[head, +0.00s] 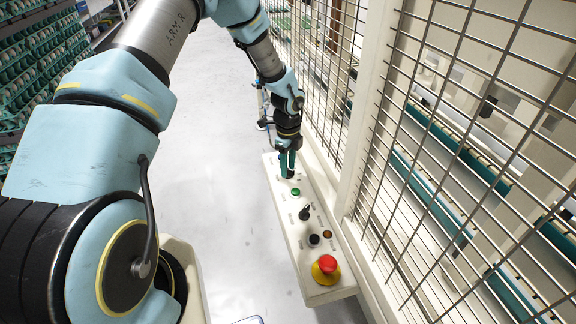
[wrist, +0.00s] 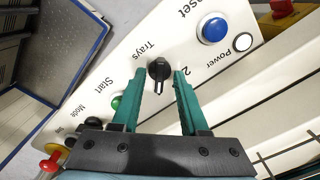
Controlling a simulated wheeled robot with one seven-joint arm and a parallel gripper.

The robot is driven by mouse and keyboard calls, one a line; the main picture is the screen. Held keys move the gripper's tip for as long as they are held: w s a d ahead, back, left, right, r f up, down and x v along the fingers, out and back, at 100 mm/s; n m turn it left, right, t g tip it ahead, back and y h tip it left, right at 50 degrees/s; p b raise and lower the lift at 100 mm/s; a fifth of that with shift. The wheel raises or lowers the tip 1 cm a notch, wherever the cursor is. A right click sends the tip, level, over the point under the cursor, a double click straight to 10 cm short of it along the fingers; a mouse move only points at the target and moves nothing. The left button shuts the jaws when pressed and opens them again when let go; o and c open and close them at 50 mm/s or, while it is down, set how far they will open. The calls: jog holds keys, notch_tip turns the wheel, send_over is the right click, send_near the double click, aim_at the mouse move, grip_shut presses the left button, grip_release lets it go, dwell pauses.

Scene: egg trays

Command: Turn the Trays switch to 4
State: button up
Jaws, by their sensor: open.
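The Trays switch (wrist: 159,70) is a black rotary knob with a pale pointer line, on a white control panel (head: 284,231). In the wrist view, the pointer runs towards the bottom of the picture. The label "Trays" is to its left and a "2" to its right; no "4" can be read. My gripper (wrist: 158,74) is open, its teal fingers on either side of the knob, with visible gaps. Whether the tips reach down to the knob's level is unclear. In the head view, my gripper (head: 287,164) points down at the panel's far end and hides the switch.
Near the switch are a blue Reset button (wrist: 213,29), a white Power light (wrist: 242,42) and a green Start button (wrist: 118,102). A red emergency stop (head: 327,265) sits at the panel's near end. A wire fence (head: 470,130) stands right; open floor (head: 220,170) lies left.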

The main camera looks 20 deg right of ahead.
notch_tip(320, 180, up, 11)
jog(key=b, duration=0.1)
jog(key=shift+b, duration=0.4)
jog(key=shift+f, duration=0.1)
jog(key=s+a+r+n, duration=0.1)
jog(key=a+r+n, duration=0.3)
jog(key=a+n, duration=0.45)
jog(key=s+a+r+n, duration=0.1)
jog(key=a+r+n, duration=0.4)
jog(key=a, duration=0.7)
jog(key=s+a+r+n+t, duration=0.1)
jog(key=s+a+r+n, duration=0.1)
jog(key=s+a+n, duration=0.6)
jog(key=a+n, duration=0.3)
jog(key=n, duration=0.3)
jog(key=shift+s+a+r+t, duration=0.3)
jog(key=shift+a+r, duration=0.05)
jog(key=shift+c, duration=0.4)
